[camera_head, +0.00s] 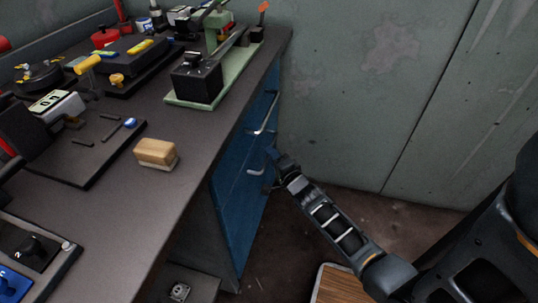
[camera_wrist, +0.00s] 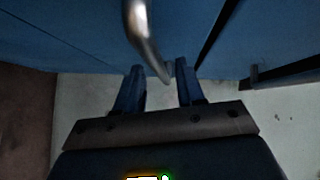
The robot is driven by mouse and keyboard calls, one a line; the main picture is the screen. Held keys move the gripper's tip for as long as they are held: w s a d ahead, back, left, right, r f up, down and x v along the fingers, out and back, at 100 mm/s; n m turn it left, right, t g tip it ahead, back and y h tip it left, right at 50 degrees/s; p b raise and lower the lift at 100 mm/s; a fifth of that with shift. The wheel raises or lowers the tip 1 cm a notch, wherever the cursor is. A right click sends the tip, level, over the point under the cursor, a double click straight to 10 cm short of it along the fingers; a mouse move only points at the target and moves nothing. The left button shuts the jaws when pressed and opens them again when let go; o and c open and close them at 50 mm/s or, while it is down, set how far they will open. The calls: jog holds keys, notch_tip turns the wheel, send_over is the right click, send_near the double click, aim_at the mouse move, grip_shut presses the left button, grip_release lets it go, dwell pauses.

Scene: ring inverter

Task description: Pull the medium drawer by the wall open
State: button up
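The blue drawer cabinet (camera_head: 238,215) stands under the right end of the workbench, by the wall. Two metal handles show on its front: an upper one (camera_head: 264,119) and a lower one (camera_head: 255,171). I cannot tell for certain which belongs to the medium drawer. My gripper (camera_head: 272,158) is close to the front, between the heights of the two handles. In the wrist view my gripper (camera_wrist: 159,65) is open, its two blue fingers apart. A curved metal handle (camera_wrist: 142,35) runs down to the gap between the fingertips. Contact cannot be made out.
The grey-green wall (camera_head: 345,90) is close behind the cabinet. The workbench top (camera_head: 195,135) holds a wooden-backed block (camera_head: 156,152), a green-based device (camera_head: 205,90) and other tools. A wooden-topped item (camera_head: 340,285) is on the floor below my arm.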

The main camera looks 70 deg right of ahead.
jog(key=shift+x, duration=1.2)
jog(key=shift+c, duration=0.3)
grip_shut()
